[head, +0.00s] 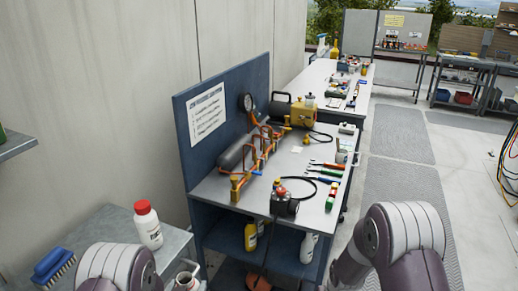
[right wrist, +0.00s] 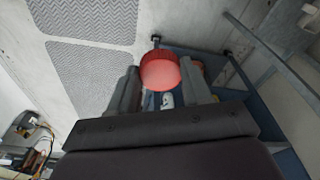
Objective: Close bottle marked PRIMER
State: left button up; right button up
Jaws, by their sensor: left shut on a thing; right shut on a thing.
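My right gripper (right wrist: 160,88) is shut on a red screw cap (right wrist: 160,70) in the right wrist view. The cap is held between the two grey fingertips. At the bottom edge of the head view, my left gripper (head: 188,269) is shut on a white bottle (head: 184,281) with an open neck. Most of that bottle is cut off, so its label does not show. Another white bottle (head: 148,226) with a red cap stands upright on the grey bench at left; its label is too small to read. My right gripper is outside the head view.
The grey bench (head: 105,222) also holds a blue brush (head: 54,268). A blue-backed workstation (head: 210,190) with gauge, hoses, tools and lower-shelf bottles stands ahead. Open floor with grey mats (head: 395,185) lies to the right.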

dwell(0.4)
pick_arm(q)
jog(key=s+d+f+m+g+h, duration=0.1)
jog(key=s+d+f+m+h, duration=0.1)
jog(key=d+m+h, duration=0.2)
jog(key=s+d+f+m+g+h, duration=0.2)
jog(key=s+d+m+h, duration=0.1)
jog(key=d, duration=0.7)
jog(key=shift+s+d+f+m+h, duration=0.25)
jog(key=shift+d+m+h, duration=0.2)
jog(key=shift+h, duration=0.45)
jog(key=shift+a, duration=0.1)
pick_arm(e)
jog(key=a+r+n, duration=0.2)
jog(key=a+r, duration=0.2)
jog(key=a, duration=0.3)
jog(key=s+a+r+n, duration=0.1)
jog(key=a+r+n, duration=0.1)
jog(key=a+r, duration=0.3)
jog(key=s+a+r+n+y, duration=0.1)
jog(key=a+r+n, duration=0.2)
jog(key=a, duration=0.8)
jog(key=shift+r, duration=0.95)
jog(key=shift+d, duration=0.1)
jog(key=shift+f, duration=2.05)
jog(key=shift+s, duration=0.1)
